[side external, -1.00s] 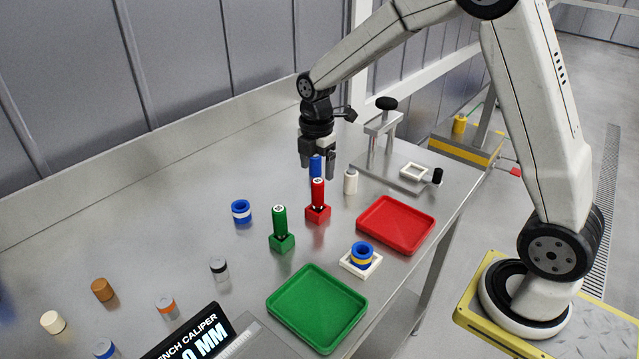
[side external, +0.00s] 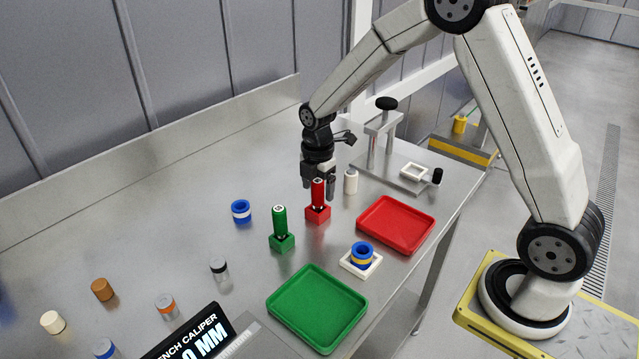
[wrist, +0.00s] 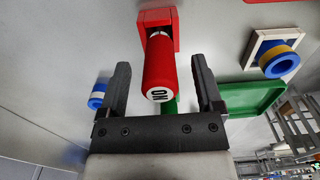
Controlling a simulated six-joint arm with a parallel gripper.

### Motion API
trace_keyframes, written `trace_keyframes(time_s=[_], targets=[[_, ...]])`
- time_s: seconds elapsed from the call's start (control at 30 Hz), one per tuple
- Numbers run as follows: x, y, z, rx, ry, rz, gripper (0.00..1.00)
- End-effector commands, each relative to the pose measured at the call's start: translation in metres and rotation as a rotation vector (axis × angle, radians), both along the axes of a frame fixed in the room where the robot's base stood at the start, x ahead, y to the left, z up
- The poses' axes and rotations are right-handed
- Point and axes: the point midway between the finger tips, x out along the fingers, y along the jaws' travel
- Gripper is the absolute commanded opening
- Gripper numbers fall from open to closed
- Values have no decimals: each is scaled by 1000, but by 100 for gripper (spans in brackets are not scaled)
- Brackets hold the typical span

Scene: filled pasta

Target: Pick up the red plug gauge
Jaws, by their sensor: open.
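The red plug gauge (side external: 318,191) stands upright in a red square base (side external: 317,213) on the steel table. In the wrist view the red gauge (wrist: 159,70) lies between the two fingers, its white end face marked with black letters towards the camera. My gripper (side external: 319,190) is open, with its fingers pointing down around the upper part of the gauge in the side view. In the wrist view my gripper (wrist: 161,80) shows a gap between each finger and the gauge.
A green gauge (side external: 280,222) stands in a green base to the left. A white cylinder (side external: 351,182) is close on the right, before a clamp stand (side external: 378,140). Red (side external: 372,236) and green (side external: 300,338) trays and a blue ring (side external: 241,211) are nearby.

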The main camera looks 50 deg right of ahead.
Motion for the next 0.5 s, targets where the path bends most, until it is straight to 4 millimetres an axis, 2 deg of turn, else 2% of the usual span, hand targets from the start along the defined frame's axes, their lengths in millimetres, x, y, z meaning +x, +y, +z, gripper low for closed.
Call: trace_keyframes(time_s=[0.2,0.5], targets=[[0,0,-17,-1,-1,0,84],[0,0,-18,-1,-2,0,84]])
